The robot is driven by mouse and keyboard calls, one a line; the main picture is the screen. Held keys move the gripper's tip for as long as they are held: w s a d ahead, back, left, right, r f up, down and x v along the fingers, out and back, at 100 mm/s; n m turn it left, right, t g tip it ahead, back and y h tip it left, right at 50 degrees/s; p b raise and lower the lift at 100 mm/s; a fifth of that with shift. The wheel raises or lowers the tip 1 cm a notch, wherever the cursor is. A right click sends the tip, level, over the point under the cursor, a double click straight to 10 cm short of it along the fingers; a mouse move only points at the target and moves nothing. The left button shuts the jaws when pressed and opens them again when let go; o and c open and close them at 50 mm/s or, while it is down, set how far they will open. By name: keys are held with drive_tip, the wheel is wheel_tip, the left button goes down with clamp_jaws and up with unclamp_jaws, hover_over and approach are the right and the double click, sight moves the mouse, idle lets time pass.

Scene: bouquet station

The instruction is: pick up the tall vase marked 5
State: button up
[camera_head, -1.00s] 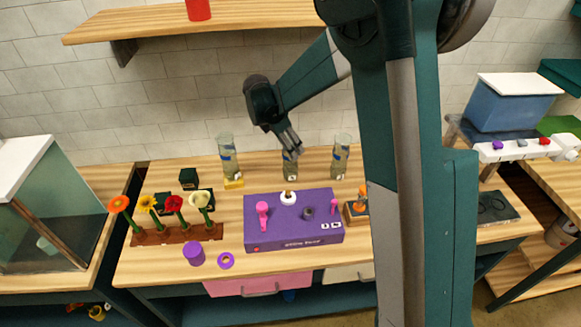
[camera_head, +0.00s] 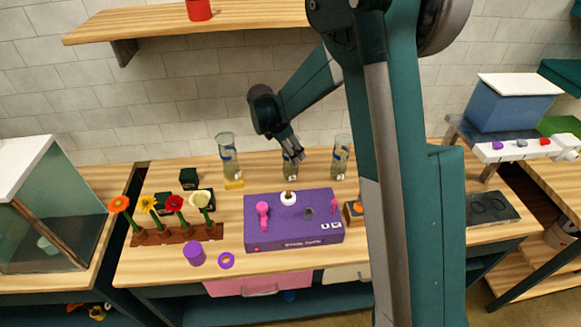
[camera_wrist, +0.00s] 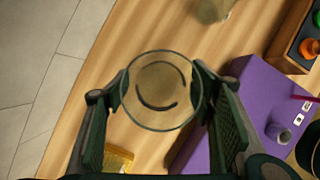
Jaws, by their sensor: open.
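Three tall clear glass vases stand in a row at the back of the bench: a left vase (camera_head: 228,160), a middle vase (camera_head: 290,170) and a right vase (camera_head: 340,158), each with a blue band or mark. Their number labels are too small to read surely. My gripper (camera_head: 296,154) is at the middle vase, pointing down over its upper part. In the wrist view my gripper (camera_wrist: 168,105) is open, its two dark fingers on either side of the round rim of a vase (camera_wrist: 160,92). I cannot tell whether the fingers touch the glass.
A purple box (camera_head: 292,222) with knobs stands in front of the middle vase. Flowers in a brown rack (camera_head: 176,234), a purple cup (camera_head: 194,253) and a purple ring (camera_head: 226,260) are at front left. A yellow block (camera_head: 234,184) lies by the left vase.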

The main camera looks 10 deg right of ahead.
drive_tip(key=shift+d+f, duration=0.1)
drive_tip(key=shift+x, duration=2.45)
drive_tip(key=c, duration=1.3)
